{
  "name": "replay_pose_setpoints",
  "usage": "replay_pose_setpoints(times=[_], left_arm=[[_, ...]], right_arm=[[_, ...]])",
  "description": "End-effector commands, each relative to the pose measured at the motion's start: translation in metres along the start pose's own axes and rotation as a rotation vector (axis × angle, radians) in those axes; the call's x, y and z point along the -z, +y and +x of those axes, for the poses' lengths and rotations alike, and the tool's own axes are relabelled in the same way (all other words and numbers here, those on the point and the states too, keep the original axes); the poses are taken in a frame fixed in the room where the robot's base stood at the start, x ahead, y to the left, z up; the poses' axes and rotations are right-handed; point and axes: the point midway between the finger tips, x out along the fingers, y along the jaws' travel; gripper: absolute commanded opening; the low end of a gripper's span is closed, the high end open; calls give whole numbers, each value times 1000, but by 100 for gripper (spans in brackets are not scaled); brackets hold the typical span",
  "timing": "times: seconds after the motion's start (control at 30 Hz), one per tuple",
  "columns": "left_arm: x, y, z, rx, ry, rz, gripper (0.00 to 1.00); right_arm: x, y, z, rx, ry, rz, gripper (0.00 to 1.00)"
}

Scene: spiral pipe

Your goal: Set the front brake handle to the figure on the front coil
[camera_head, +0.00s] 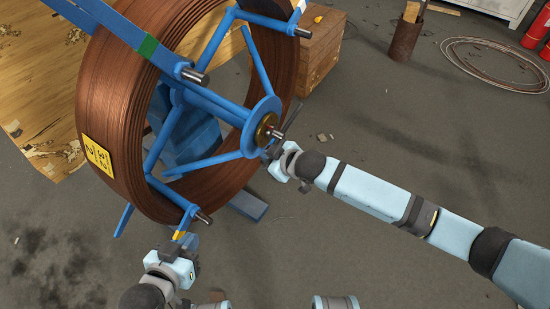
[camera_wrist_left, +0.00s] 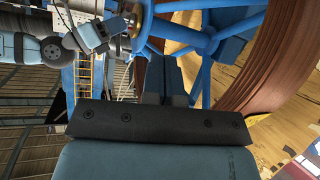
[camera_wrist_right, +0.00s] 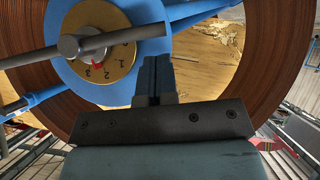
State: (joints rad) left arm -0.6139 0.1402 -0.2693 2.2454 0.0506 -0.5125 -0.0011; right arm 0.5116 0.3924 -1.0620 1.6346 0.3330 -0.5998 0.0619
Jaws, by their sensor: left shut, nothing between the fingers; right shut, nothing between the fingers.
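The front coil (camera_head: 112,105) is brown wire on a blue reel in the head view. Its yellow label (camera_head: 97,157) bears dark figures, turned sideways and hard to read. The brake's brass dial (camera_head: 265,129) sits at the blue hub; in the right wrist view, the dial (camera_wrist_right: 118,30) shows 1, 2, 3 and a red mark near 2 and 3. A grey handle (camera_wrist_right: 135,35) crosses it. Its exact setting is unclear. My right gripper (camera_head: 268,156) is shut and empty, just below the dial. My left gripper (camera_head: 183,238) is shut and empty by the reel's lower spoke end.
Blue spokes with metal end pins (camera_head: 195,76) stick out around the reel. A wooden crate (camera_head: 318,52) stands behind it. The floor between is mostly clear.

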Motion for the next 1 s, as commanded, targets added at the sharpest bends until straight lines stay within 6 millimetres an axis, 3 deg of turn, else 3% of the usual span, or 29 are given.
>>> replay_pose_setpoints(times=[0.13, 0.57, 0.73, 1.0], left_arm=[[1, 0, 0, -3, 11, -1, 0], [1, 0, 0, -4, 9, 0, 0], [5, 0, -3, 0, 2, 4, 0], [-5, -2, 1, 4, -14, 6, 0]], right_arm=[[-10, 0, 10, -1, 2, 0, 0], [-12, 0, 12, 0, 2, 0, 0], [-21, -1, 20, 0, 0, 2, 0], [-24, -2, 23, 1, 4, 0, 0]])
